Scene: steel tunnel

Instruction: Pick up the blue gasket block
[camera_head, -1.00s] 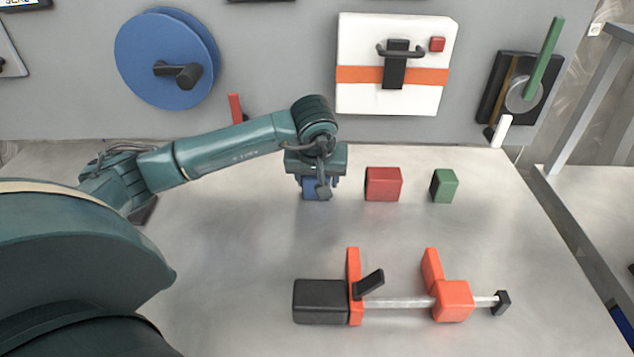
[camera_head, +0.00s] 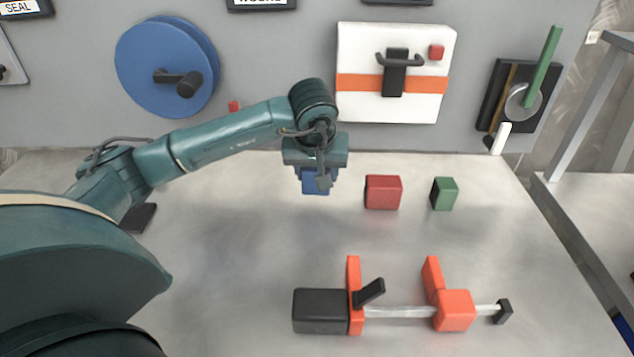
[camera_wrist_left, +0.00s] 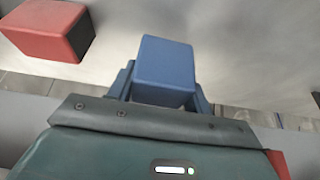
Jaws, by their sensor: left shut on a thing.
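The blue gasket block (camera_head: 314,186) is between the fingers of my left gripper (camera_head: 318,178), in the middle of the head view. The left gripper is shut on it and points down, and the block appears to be a little above the table. In the left wrist view the blue block (camera_wrist_left: 165,68) sits between the two fingers (camera_wrist_left: 163,88), with its outer face clear. The upper part of the block is hidden by the gripper in the head view. My right gripper is not in view.
A red block (camera_head: 383,192) and a green block (camera_head: 444,194) stand to the right on the table (camera_head: 240,270). An orange and black clamp (camera_head: 400,311) lies nearer. Behind, a wall panel holds a blue wheel (camera_head: 150,50), a white box (camera_head: 350,45) and a green-handled lever (camera_head: 543,65).

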